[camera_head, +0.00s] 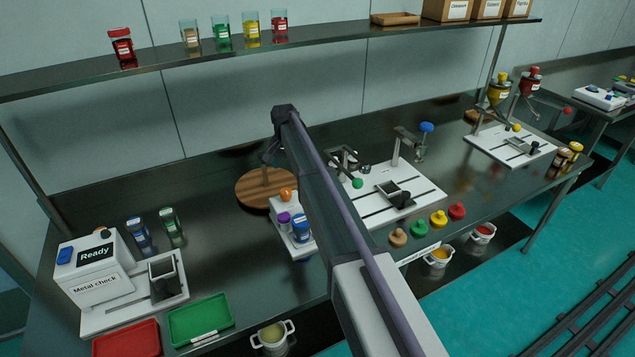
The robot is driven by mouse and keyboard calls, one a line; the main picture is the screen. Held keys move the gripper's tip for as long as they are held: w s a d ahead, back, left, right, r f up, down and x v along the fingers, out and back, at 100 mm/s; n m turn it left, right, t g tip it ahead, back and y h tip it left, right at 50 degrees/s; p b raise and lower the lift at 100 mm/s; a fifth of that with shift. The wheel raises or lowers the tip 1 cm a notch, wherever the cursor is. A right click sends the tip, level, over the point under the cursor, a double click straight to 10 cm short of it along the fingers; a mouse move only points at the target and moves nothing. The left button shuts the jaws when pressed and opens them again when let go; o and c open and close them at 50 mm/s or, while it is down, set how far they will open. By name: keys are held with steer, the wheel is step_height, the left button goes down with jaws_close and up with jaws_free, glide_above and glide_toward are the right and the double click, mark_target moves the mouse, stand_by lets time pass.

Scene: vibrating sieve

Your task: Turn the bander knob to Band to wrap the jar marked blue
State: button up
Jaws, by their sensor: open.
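A jar with a blue lid (301,230) stands upright on a small white-based unit (309,252) near the middle of the bench. An orange knob (285,194) and a purple round part (284,217) are on or beside this unit. I cannot read its markings or tell which way any knob is turned. My arm crosses the middle of the view and covers the unit's right side. Other blue-marked (139,233) and green-marked (170,224) jars stand at the left.
A metal check box (92,277) reading "Ready" stands left, behind red (127,340) and green (200,319) trays. A round wooden board (247,190) lies behind the unit. A slotted white station (422,187) and several coloured knobs are right. A shelf (340,42) spans above.

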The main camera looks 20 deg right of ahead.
mark_target(286, 191)
steer(key=shift+s+a+f+b, duration=0.25)
steer(key=shift+s+a, duration=0.1)
steer(key=shift+a, duration=0.15)
steer(key=shift+s+a+f+b, duration=0.15)
steer(key=shift+s+a+b, duration=0.15)
steer(key=shift+a, duration=0.15)
step_height(286, 191, down, 10)
steer(key=b, duration=1)
steer(key=shift+d+f, duration=0.1)
steer(key=shift+d, duration=0.05)
steer(key=shift+c, duration=0.3)
steer(key=c, duration=0.9)
